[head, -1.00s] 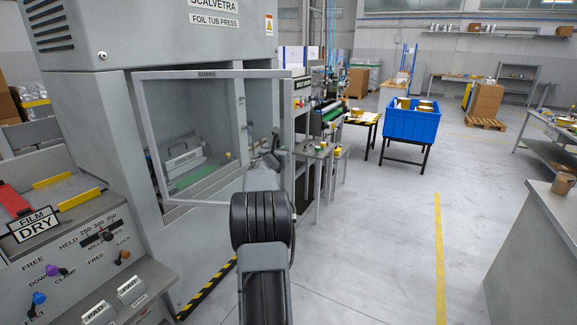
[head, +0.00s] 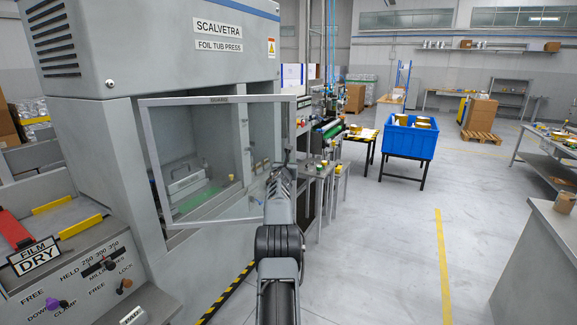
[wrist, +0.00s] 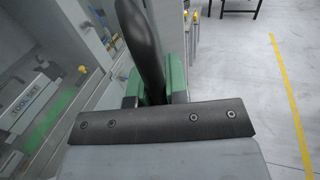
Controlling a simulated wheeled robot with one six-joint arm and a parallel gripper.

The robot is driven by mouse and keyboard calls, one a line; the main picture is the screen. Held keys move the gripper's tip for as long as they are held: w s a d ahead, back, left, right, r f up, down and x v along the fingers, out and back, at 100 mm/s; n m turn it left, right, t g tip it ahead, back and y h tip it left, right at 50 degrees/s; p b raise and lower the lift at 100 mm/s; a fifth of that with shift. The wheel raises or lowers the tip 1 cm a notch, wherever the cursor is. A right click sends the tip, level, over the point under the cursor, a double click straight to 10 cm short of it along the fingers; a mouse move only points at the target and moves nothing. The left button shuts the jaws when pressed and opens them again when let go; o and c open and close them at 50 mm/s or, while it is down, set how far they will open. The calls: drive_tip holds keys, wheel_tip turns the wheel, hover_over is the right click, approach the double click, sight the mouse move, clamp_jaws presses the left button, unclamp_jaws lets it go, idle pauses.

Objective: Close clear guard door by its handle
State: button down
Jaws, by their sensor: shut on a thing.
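The clear guard door (head: 152,160) is a see-through panel in a grey frame on the front of the press. In the head view it stands open, angled out from the press opening. My gripper (head: 284,168) is at the door's right edge, where my arm hides the handle. In the wrist view, the dark curved handle (wrist: 143,45) rises between the green fingertips of my gripper (wrist: 156,88), which is shut on it. The handle's lower end is hidden by my gripper.
The grey press (head: 115,130) fills the left, with a control panel (head: 90,290) in front. Small stands (head: 322,172) and a blue bin (head: 408,138) are beyond the door. A grey counter (head: 545,245) is at the right. The floor between is clear.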

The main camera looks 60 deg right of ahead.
drive_tip(key=shift+w, duration=0.15)
drive_tip(key=c, duration=1.1)
unclamp_jaws()
drive_tip(key=shift+a, duration=0.15)
drive_tip(key=shift+s+a+f+b, duration=0.2)
drive_tip(key=shift+s+a+b, duration=0.3)
drive_tip(key=shift+b, duration=0.75)
drive_tip(key=b+v, duration=0.7)
drive_tip(key=v, duration=0.5)
drive_tip(key=shift+a+r, duration=0.15)
drive_tip(key=shift+a, duration=0.1)
